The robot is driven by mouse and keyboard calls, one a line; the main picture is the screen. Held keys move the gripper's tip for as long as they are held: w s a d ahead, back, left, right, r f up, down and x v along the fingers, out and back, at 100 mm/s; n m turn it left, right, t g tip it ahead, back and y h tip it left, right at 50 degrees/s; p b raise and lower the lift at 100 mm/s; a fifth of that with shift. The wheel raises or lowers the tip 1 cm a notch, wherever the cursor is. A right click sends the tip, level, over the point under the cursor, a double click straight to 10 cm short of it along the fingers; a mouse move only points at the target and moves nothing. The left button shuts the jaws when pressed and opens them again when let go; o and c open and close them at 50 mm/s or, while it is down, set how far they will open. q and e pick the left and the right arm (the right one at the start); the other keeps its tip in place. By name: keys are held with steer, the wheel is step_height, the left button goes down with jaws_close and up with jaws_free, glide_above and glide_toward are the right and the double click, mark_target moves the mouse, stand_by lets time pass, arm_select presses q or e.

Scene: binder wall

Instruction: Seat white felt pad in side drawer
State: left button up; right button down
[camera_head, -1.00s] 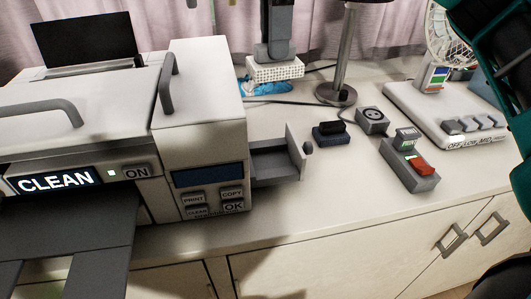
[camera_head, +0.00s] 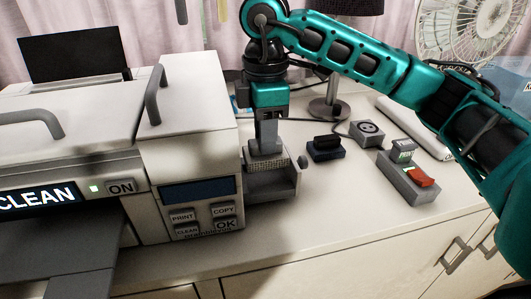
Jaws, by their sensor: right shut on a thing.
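The white felt pad (camera_head: 264,165) shows as a pale speckled block under my right gripper (camera_head: 268,148). The gripper points down and is shut on the pad's grey upper part. The pad is over the inside of the open side drawer (camera_head: 272,190), which sticks out from the right side of the printer. The drawer's round knob (camera_head: 302,161) is at its right end. I cannot tell whether the pad touches the drawer floor. My left gripper is not in view.
The printer (camera_head: 190,155) stands close left of the gripper. Right of the drawer are a dark stamp-like block (camera_head: 325,148), a grey socket box (camera_head: 367,132) and a grey box with a red switch (camera_head: 410,180). A lamp (camera_head: 330,107) and a fan (camera_head: 460,35) stand behind.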

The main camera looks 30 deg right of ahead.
steer(key=shift+f, duration=2.1)
steer(key=shift+f, duration=0.15)
steer(key=c, duration=0.9)
jaws_free()
step_height(320, 180, up, 12)
steer(key=shift+r+p, duration=0.2)
steer(key=shift+p, duration=0.3)
